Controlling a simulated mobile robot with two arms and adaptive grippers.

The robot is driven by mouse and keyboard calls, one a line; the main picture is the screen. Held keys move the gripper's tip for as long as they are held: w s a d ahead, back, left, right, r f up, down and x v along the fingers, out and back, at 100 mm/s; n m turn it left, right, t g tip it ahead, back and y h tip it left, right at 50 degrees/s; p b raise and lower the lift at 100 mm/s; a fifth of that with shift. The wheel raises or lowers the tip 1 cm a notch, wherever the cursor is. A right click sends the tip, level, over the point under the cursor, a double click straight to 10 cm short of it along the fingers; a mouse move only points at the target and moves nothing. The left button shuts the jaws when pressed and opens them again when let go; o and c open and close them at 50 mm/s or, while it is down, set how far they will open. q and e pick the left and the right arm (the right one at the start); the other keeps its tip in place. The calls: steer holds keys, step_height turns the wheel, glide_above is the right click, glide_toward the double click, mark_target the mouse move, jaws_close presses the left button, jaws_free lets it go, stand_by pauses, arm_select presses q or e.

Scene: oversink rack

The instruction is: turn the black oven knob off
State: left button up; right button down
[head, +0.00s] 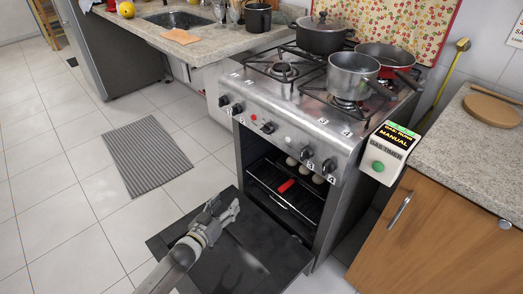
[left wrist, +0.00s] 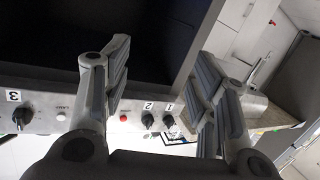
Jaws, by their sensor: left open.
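The stove's front panel carries several black knobs. The black oven knob (head: 268,127) appears to be the middle one, beside a red button (head: 253,117). I cannot read its setting. In the left wrist view the panel is upside down, with knob 3 (left wrist: 22,116), knob 2 (left wrist: 148,120) and knob 1 (left wrist: 168,120); the middle knob seems hidden behind a finger. My left gripper (head: 222,208) is open and empty above the lowered oven door, apart from the panel and lower than it. Its two fingers are spread in the left wrist view (left wrist: 163,80). My right gripper is out of view.
The oven door (head: 275,247) hangs open in front of the stove. Pots stand on the burners, including a grey pot (head: 352,76). A gas timer (head: 388,150) and a wooden cabinet (head: 410,235) are at right. The floor at left is clear except for a grey mat (head: 147,155).

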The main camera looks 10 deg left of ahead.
arm_select(q)
steer(key=w+d+r+m+t+h+b, duration=0.1)
steer(key=w+r+t+h+b, duration=0.1)
steer(key=r, duration=0.3)
steer(key=w+d+r+t+h+b, duration=0.1)
steer(key=w+d+r+h+b, duration=0.15)
steer(key=r, duration=0.25)
steer(key=m+h+b, duration=0.2)
steer(key=h+b, duration=0.1)
glide_toward(265, 133)
steer(key=shift+t, duration=0.4)
steer(key=shift+w+f+b+x, duration=0.1)
steer(key=shift+f+b+x, duration=0.1)
steer(key=shift+x, duration=1.25)
steer(key=shift+w+f+b+x, duration=0.1)
steer(key=shift+f+b+x, duration=0.1)
steer(key=shift+x, duration=1.25)
steer(key=shift+w+f+b+x, duration=0.1)
steer(key=shift+f+x, duration=0.1)
steer(key=shift+x, duration=1.25)
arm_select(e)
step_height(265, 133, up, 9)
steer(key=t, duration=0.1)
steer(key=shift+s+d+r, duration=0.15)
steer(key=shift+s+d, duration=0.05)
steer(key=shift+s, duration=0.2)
arm_select(q)
steer(key=shift+a, duration=0.1)
steer(key=c, duration=1)
